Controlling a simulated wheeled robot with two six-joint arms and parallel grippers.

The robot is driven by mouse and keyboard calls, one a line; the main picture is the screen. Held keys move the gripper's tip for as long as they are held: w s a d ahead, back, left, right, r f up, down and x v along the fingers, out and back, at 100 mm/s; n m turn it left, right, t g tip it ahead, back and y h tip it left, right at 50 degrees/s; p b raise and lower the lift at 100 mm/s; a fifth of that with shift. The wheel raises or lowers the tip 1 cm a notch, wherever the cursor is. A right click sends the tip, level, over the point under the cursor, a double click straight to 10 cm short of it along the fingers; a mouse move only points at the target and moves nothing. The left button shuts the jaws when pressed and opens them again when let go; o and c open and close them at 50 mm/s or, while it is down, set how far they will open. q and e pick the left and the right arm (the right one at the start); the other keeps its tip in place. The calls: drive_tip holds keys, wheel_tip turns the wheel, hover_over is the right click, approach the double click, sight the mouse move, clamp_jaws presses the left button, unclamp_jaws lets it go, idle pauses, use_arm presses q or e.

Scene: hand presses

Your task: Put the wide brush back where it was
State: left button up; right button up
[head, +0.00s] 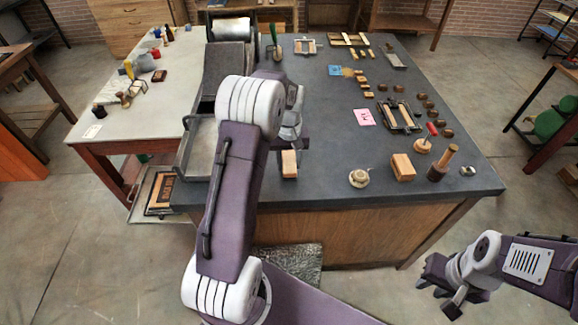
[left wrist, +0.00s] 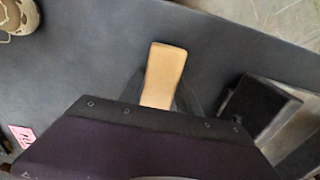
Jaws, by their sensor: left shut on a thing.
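My left gripper (head: 290,143) is shut over the dark table near its front edge. It holds a thing with a pale wooden handle, which I take to be the wide brush (head: 289,164). The handle points toward the table's front edge in the head view. It also shows in the left wrist view (left wrist: 164,76), sticking out past the gripper body. The brush's bristle end is hidden by the gripper, and I cannot tell if it touches the table. My right gripper (head: 440,288) is empty, open, and off the table at the lower right.
The dark table (head: 320,110) has a press with a grey bed (head: 197,148) at left. A pink card (head: 364,117), wooden block (head: 402,168), mallet (head: 443,163) and round pale object (head: 359,178) stand to the right. Bare table lies between gripper and card.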

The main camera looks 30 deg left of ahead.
use_arm(q)
drive_tip(key=shift+w+f, duration=0.2)
drive_tip(key=shift+f, duration=1.05)
drive_tip(key=shift+s, duration=0.1)
drive_tip(key=shift+f, duration=0.1)
drive_tip(key=o, duration=1.2)
